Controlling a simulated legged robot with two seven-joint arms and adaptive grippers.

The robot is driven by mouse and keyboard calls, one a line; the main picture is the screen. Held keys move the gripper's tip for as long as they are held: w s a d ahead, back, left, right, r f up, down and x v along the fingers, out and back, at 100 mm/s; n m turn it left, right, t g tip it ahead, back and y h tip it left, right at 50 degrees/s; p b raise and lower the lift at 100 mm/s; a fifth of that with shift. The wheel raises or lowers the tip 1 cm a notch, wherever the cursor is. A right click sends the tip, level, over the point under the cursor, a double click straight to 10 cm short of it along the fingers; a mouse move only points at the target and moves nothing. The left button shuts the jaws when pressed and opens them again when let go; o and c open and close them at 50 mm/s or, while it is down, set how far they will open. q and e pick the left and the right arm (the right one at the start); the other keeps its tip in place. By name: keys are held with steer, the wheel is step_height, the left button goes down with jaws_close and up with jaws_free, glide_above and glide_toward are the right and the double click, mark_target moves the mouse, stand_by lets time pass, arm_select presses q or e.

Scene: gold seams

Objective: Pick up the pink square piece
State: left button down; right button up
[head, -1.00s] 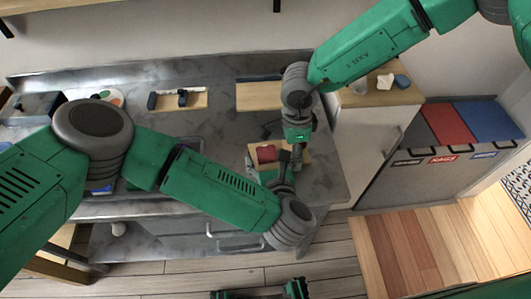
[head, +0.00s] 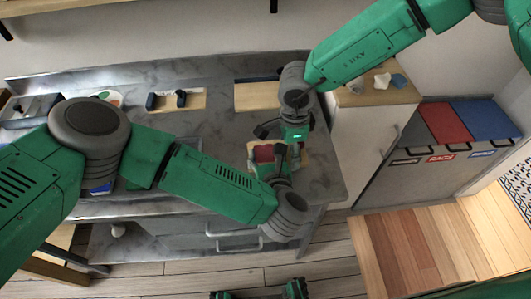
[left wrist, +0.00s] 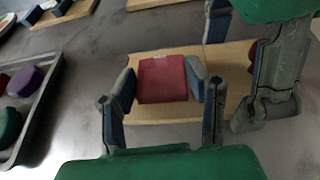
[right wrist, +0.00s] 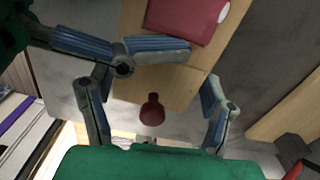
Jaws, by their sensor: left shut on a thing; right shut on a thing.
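The pink square piece (left wrist: 162,80) lies flat at a wooden board, between the fingers of my left gripper (left wrist: 162,90). The left fingers touch its two sides. It also shows in the head view (head: 265,153) and at the top of the right wrist view (right wrist: 188,18). I cannot tell whether it rests on the board or is slightly above it. My right gripper (right wrist: 160,95) has its fingers at opposite edges of the wooden board (right wrist: 170,85). A dark red knob-shaped thing (right wrist: 152,110) sits between the right fingers, apart from both.
A dark tray (left wrist: 35,110) with coloured pieces stands left of the board in the left wrist view. Another board with dark blue parts (head: 176,100) lies farther back on the counter. A white cabinet (head: 365,135) stands on the right. My two grippers are close together.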

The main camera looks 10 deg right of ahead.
mark_target(258, 156)
arm_select(q)
steer(key=shift+s+a+f, duration=0.1)
steer(key=shift+a+f, duration=0.1)
steer(key=shift+a, duration=0.05)
arm_select(e)
steer(key=shift+s+f, duration=0.2)
steer(key=shift+f, duration=0.1)
arm_select(q)
step_height(258, 156, up, 2)
steer(key=shift+r, duration=0.2)
arm_select(e)
steer(key=shift+w, duration=0.2)
arm_select(q)
steer(key=shift+w+a+r, duration=0.2)
steer(key=shift+a, duration=0.45)
steer(key=a, duration=1)
steer(key=w+a, duration=0.1)
steer(key=a, duration=0.5)
steer(key=shift+r, duration=0.25)
arm_select(e)
steer(key=shift+w+r, duration=0.1)
steer(key=shift+r, duration=0.05)
arm_select(q)
steer(key=shift+a+r, duration=0.3)
steer(key=shift+r, duration=2.7)
arm_select(e)
steer(key=o, duration=1)
steer(key=shift+c, duration=0.2)
